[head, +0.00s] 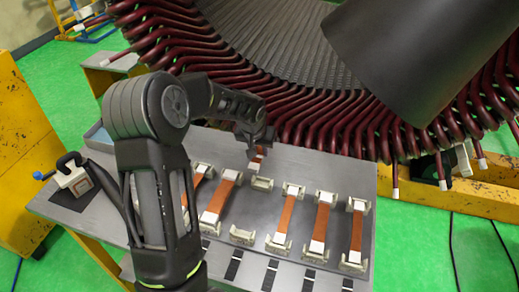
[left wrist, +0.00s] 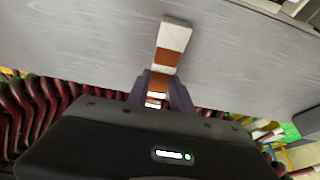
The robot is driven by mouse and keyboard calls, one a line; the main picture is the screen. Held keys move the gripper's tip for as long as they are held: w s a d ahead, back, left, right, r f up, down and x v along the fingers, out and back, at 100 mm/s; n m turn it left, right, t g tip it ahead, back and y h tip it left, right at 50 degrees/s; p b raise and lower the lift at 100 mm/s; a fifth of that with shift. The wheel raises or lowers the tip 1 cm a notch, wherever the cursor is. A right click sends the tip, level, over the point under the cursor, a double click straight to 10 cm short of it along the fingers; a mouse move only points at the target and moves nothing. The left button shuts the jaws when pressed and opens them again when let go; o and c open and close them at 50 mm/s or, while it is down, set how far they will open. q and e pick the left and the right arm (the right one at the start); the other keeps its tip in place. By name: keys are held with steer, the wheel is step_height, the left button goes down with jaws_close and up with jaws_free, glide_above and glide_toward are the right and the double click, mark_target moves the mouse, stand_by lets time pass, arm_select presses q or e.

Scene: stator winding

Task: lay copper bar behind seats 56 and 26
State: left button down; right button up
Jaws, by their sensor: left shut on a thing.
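My left gripper (head: 258,140) is shut on a copper bar (head: 255,160) and holds it above the tray's back part, near the stator's lower edge. The left wrist view shows the bar (left wrist: 168,60), brown with white ends, between the dark fingers (left wrist: 160,97). The stator (head: 290,115) is a large ring of dark red coil ends, several with white tips. Seat numbers are not readable, so I cannot tell which are 56 and 26. My right gripper is not in view.
Several copper bars (head: 290,212) lie in cream holders on the grey table (head: 300,162); one holder pair (head: 262,184) is empty. A dark cylinder (head: 415,50) stands before the stator at the upper right. A clamp-like device (head: 72,177) sits at the table's left.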

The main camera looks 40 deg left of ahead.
arm_select(q)
steer(key=shift+f, duration=0.3)
steer(key=shift+f, duration=0.15)
steer(key=c, duration=1.1)
jaws_free()
steer(key=b+v, duration=0.1)
steer(key=v, duration=1.1)
steer(key=shift+d+b, duration=0.1)
steer(key=shift+b, duration=0.3)
